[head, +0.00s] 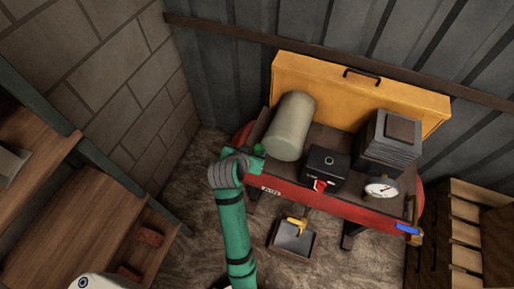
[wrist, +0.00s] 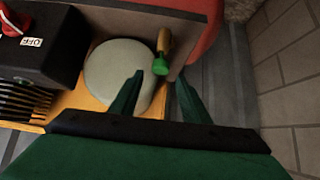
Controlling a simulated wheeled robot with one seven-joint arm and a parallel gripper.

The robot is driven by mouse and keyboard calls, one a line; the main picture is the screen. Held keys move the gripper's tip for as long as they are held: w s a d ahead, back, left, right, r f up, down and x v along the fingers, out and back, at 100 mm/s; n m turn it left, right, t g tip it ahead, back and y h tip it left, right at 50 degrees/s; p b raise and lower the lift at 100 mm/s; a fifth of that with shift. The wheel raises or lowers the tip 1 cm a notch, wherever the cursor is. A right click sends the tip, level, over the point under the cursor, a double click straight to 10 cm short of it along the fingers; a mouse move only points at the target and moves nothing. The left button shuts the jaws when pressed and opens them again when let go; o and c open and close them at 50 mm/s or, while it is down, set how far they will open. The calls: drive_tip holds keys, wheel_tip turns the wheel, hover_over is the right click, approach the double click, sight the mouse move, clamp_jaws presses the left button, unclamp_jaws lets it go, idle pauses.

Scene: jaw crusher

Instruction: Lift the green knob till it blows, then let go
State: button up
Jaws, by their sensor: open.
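The green knob (wrist: 160,68) sits on the end of a short brass fitting (wrist: 164,42) at the side of the machine in the wrist view. In the head view the knob (head: 258,149) shows just above my gripper, beside the pale cylinder. My gripper (wrist: 160,84) is open, its two dark green fingers spread on either side just short of the knob, with nothing between them touching it. In the head view my gripper (head: 238,160) is partly hidden by my own wrist.
A black box with a red switch (head: 325,165), a gauge (head: 381,188), a finned block (head: 390,145) and a blue-handled valve (head: 408,229) stand along the red tank (head: 345,208). A wooden shelf (head: 80,220) is at left.

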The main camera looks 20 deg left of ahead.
sight(258, 148)
drive_tip(key=shift+x, duration=2.4)
